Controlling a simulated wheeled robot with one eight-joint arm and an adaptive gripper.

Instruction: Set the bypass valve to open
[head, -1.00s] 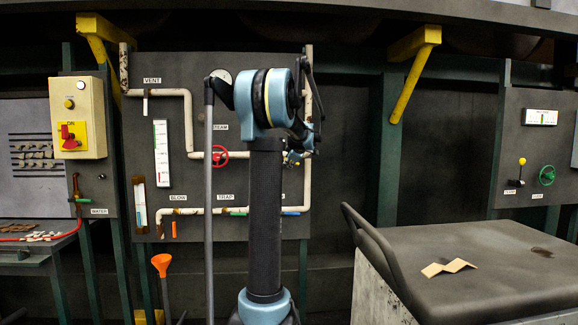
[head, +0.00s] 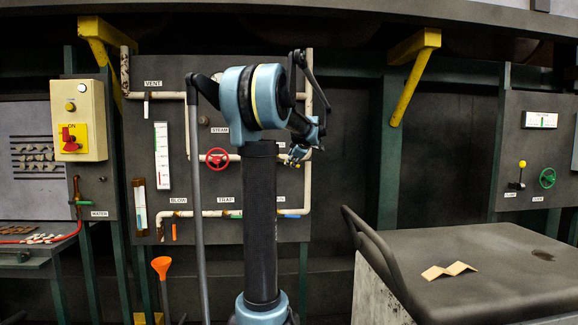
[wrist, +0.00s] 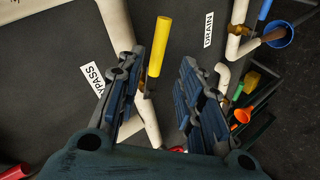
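The bypass valve's yellow lever (wrist: 158,48) shows in the wrist view beside a white pipe (wrist: 116,24). A label (wrist: 94,84) ending in "YPASS" sits left of it, partly covered by a finger. My gripper (wrist: 157,70) is open, with one dark finger on each side of the lever's lower end and pipe. I see no contact with the lever. I cannot tell whether the lever lies along the pipe or stands out from the panel. In the head view my gripper (head: 297,155) is small, at the panel's right side, and hides the valve area.
The pipe panel (head: 260,190) carries a red handwheel (head: 217,158) left of my gripper. In the wrist view a DRAIN label (wrist: 208,30), a blue cup (wrist: 279,34) and an orange funnel (wrist: 241,115) lie to the right. A dark-topped cart (head: 480,270) stands front right.

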